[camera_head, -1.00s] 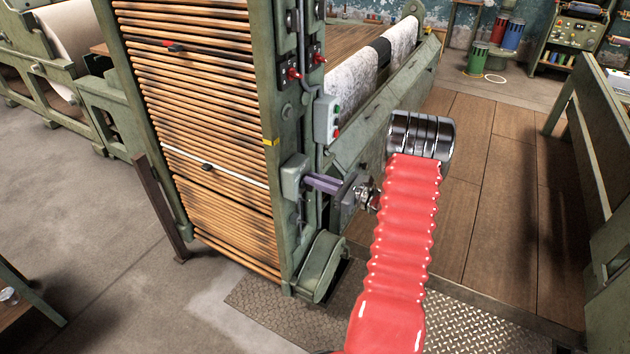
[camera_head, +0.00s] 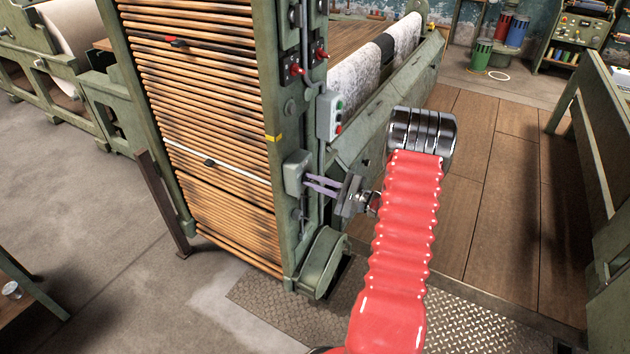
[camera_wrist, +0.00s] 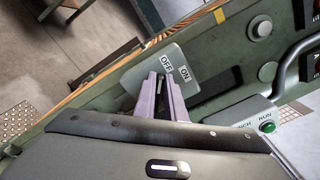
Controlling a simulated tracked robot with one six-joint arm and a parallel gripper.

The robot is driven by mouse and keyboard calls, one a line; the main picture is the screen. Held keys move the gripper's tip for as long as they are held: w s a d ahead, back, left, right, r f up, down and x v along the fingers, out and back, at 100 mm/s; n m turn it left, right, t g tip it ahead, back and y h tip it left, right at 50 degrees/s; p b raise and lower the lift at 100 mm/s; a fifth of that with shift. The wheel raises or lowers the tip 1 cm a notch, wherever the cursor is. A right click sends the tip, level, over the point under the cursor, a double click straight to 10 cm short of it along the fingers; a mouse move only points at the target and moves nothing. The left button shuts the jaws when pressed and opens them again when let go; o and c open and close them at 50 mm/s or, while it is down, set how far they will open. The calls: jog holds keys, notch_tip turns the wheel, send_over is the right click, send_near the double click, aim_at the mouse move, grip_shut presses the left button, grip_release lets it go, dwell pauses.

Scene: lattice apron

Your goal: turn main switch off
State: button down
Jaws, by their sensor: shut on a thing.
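The main switch is a grey-green box (camera_head: 295,168) on the side post of the slatted machine. In the wrist view its plate (camera_wrist: 183,57) carries OFF and ON labels, seen tilted. A small dark lever (camera_wrist: 161,84) stands out below the labels. My gripper (camera_head: 311,183) reaches the box from the right, its two purple fingers close together. In the wrist view my gripper (camera_wrist: 161,83) is shut on the lever, with one finger on each side. The fingers hide much of the lever, so I cannot tell which label it points to.
A push-button box (camera_head: 330,115) with a green and a red button is just above the switch; its RUN label shows in the wrist view (camera_wrist: 264,118). Red-tipped controls (camera_head: 297,70) sit higher on the post. The wooden floor (camera_head: 495,190) at right is clear.

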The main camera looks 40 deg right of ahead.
jog(key=n, duration=0.3)
jog(key=a+f+n, duration=0.1)
jog(key=shift+n, duration=0.3)
jog(key=shift+s+f+n, duration=0.1)
jog(key=shift+f+n, duration=0.15)
jog(key=shift+n, duration=0.6)
jog(key=shift+f+n, duration=0.2)
jog(key=shift+n, duration=0.65)
jog(key=shift+f, duration=0.1)
jog(key=c, duration=1.8)
grip_release()
jog(key=shift+c, duration=0.2)
jog(key=shift+d, duration=0.15)
jog(key=shift+s+d, duration=0.25)
jog(key=shift+s, duration=0.3)
jog(key=v, duration=1.2)
jog(key=shift+s, duration=0.3)
